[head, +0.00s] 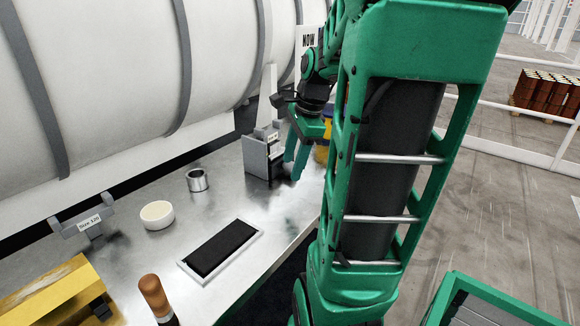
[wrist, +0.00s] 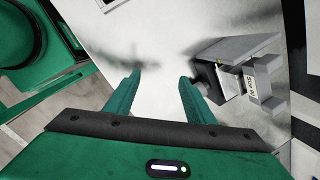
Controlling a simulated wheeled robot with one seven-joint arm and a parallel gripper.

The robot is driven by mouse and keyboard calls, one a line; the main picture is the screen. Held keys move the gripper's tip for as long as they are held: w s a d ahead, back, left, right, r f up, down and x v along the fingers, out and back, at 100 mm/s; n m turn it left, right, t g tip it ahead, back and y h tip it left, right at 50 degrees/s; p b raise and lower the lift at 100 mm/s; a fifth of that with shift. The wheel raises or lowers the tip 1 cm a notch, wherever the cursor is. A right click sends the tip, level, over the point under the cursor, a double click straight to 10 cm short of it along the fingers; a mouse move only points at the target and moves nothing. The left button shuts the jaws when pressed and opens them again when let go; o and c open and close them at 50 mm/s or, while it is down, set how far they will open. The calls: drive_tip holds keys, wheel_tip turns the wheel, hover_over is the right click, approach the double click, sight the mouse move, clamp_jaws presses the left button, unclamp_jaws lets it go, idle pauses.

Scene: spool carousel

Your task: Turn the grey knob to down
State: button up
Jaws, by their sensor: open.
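My gripper (head: 297,152) is open and empty, its green fingers pointing down above the metal bench, just right of a grey box (head: 257,157). In the wrist view my gripper (wrist: 160,78) has its two fingers apart with bare bench between them. The grey box (wrist: 240,48) is at the right there, beyond the right finger. A small dark part (wrist: 204,72) sits on the side of the box facing the finger; I cannot tell whether it is the grey knob or how it is turned. The right finger covers part of it, and a touch cannot be told.
The bench (head: 215,170) also bears a metal cup (head: 197,180), a white bowl (head: 157,214), a black tray with a pale rim (head: 256,247), a brown-topped handle (head: 155,295) and a yellow block (head: 50,295). A large white cylinder (head: 110,70) stands behind.

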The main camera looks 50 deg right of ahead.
sight(289, 167)
drive_tip(key=w+d+r+m+t, duration=0.2)
drive_tip(key=w+d+m, duration=0.1)
drive_tip(key=d+m, duration=0.7)
drive_tip(key=x, duration=1)
drive_tip(key=shift+f, duration=0.45)
drive_tip(key=shift+c, duration=0.7)
drive_tip(key=shift+a, duration=0.1)
drive_tip(key=c, duration=0.9)
